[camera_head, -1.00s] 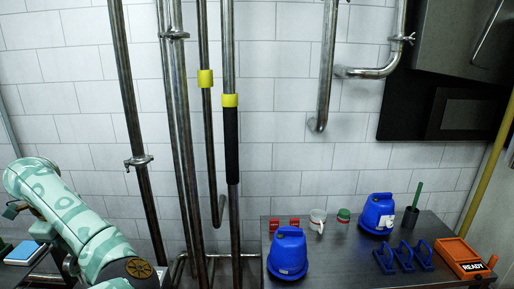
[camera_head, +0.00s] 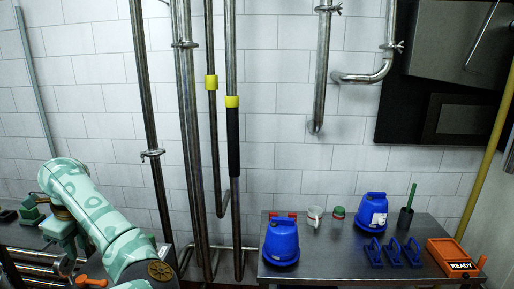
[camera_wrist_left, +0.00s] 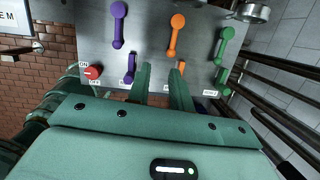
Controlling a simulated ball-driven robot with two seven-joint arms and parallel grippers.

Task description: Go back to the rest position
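My left arm, pale green with a pattern, comes in at the lower left of the head view. Its gripper fingers do not show clearly there. In the left wrist view my left gripper (camera_wrist_left: 159,74) has its two green fingers apart, with nothing between them. It faces a grey panel (camera_wrist_left: 147,40) with purple (camera_wrist_left: 118,25), orange (camera_wrist_left: 176,35) and green (camera_wrist_left: 225,45) lever handles. The fingertips overlap the panel's lower part in the picture; I cannot tell how far off they are. My right gripper is not in view.
A metal table (camera_head: 330,268) at right bears blue containers (camera_head: 281,243) (camera_head: 371,212), blue handled blocks (camera_head: 393,252), a mug (camera_head: 314,216) and an orange box marked READY (camera_head: 450,257). Vertical pipes (camera_head: 190,130) stand before the tiled wall. A red knob (camera_wrist_left: 92,72) is on the panel.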

